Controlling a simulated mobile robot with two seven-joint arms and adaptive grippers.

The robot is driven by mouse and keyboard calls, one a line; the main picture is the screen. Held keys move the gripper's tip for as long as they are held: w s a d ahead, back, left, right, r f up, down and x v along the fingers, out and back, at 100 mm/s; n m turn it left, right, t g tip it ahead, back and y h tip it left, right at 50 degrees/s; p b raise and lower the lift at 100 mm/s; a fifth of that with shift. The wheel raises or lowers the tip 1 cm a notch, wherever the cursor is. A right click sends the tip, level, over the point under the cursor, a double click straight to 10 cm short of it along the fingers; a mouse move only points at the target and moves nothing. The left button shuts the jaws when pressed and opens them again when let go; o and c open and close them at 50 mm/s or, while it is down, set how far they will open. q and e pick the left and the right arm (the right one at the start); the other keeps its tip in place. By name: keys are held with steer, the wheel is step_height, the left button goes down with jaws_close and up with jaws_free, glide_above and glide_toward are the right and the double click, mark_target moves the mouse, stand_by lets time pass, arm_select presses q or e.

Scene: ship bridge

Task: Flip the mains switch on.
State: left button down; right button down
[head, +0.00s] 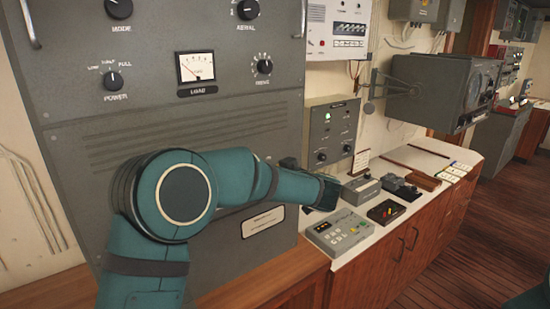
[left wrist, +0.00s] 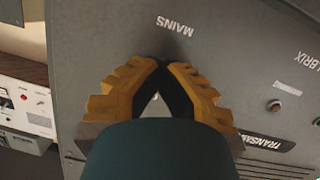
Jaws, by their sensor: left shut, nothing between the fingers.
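In the left wrist view the MAINS label (left wrist: 175,26) stands on a grey panel (left wrist: 100,40). My left gripper (left wrist: 163,64) is shut and empty in front of this panel, its yellow and black fingertips together near the label. The mains switch itself is not clearly visible; the fingers cover the part of the panel beside the label. A small pale spot shows in the gap between the fingers, but I cannot tell what it is. I cannot tell whether the fingers touch anything. In the head view my left arm reaches across the grey cabinet (head: 120,140), and its fingers are hidden. My right gripper is not in view.
A load meter (head: 197,67) and a power knob (head: 114,80) are on the cabinet front. To the right, a counter (head: 350,245) carries a keypad console (head: 340,234) and small control boxes. A grey box (head: 440,90) juts from the wall. The wooden floor (head: 465,255) is clear.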

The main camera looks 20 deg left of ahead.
arm_select(q)
steer(key=shift+a+r+g+h+p, duration=0.1)
steer(key=shift+r+g+h+p, duration=0.3)
steer(key=shift+p, duration=0.4)
steer(key=c, duration=1.7)
jaws_free()
steer(key=shift+f, duration=0.1)
steer(key=o, duration=0.6)
steer(key=shift+f, duration=0.15)
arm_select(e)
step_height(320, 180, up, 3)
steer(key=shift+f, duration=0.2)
arm_select(q)
steer(key=v, duration=1.2)
steer(key=shift+a, duration=0.1)
